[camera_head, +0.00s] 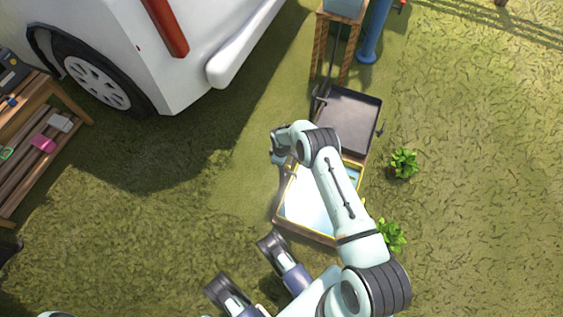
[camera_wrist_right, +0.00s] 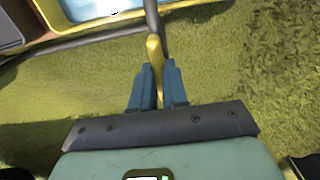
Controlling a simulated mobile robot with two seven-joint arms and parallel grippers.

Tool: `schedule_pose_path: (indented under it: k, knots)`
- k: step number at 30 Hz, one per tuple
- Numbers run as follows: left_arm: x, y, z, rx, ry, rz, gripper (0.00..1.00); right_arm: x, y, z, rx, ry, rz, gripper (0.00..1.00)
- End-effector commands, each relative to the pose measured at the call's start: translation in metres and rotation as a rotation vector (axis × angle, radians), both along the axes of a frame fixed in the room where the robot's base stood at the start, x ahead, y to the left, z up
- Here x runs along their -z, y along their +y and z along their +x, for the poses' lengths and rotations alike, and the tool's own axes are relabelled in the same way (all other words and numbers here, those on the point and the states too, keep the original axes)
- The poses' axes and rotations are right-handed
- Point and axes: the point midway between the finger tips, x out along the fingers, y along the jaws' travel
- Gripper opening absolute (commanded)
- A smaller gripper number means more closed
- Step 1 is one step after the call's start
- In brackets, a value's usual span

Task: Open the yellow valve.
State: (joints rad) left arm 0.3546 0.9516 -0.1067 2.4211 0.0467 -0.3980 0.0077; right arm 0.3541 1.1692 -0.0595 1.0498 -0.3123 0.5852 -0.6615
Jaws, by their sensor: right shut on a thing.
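The yellow valve (camera_wrist_right: 154,52) shows in the right wrist view as a narrow yellow lever beside a grey pipe (camera_wrist_right: 151,14). My right gripper (camera_wrist_right: 158,82) is shut on the lever, with one blue finger on each side of it. The part of the lever low between the fingers is partly hidden. In the head view my right gripper (camera_head: 279,158) is beside the left side of the water box, and the valve cannot be made out there. My left gripper is not in view.
A yellow-rimmed water box (camera_head: 305,231) and a dark open tray (camera_head: 349,118) lie by my right arm. Green plants (camera_head: 403,163) stand to their right. A white vehicle (camera_head: 205,50) is at upper left, a wooden shelf (camera_head: 62,97) at far left. Grass between is clear.

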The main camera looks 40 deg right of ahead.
Motion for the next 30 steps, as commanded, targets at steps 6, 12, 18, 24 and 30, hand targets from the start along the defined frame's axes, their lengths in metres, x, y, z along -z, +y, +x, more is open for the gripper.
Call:
schedule_pose_path:
  k: [6,12,18,24,30]
  knots:
    - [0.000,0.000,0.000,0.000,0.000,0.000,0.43,0.000,0.000,0.000,-0.015,0.001,0.000,0.00]
    - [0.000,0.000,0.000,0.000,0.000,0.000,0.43,0.000,0.000,0.000,-0.015,0.002,-0.001,0.00]
    - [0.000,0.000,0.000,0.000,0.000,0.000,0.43,0.000,0.000,0.000,-0.014,0.001,0.000,0.39]
    - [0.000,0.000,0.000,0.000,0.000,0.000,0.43,0.000,0.000,0.000,-0.012,0.001,0.000,0.39]
    - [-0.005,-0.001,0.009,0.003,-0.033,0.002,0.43,-0.018,-0.001,0.001,-0.012,-0.002,-0.001,0.39]
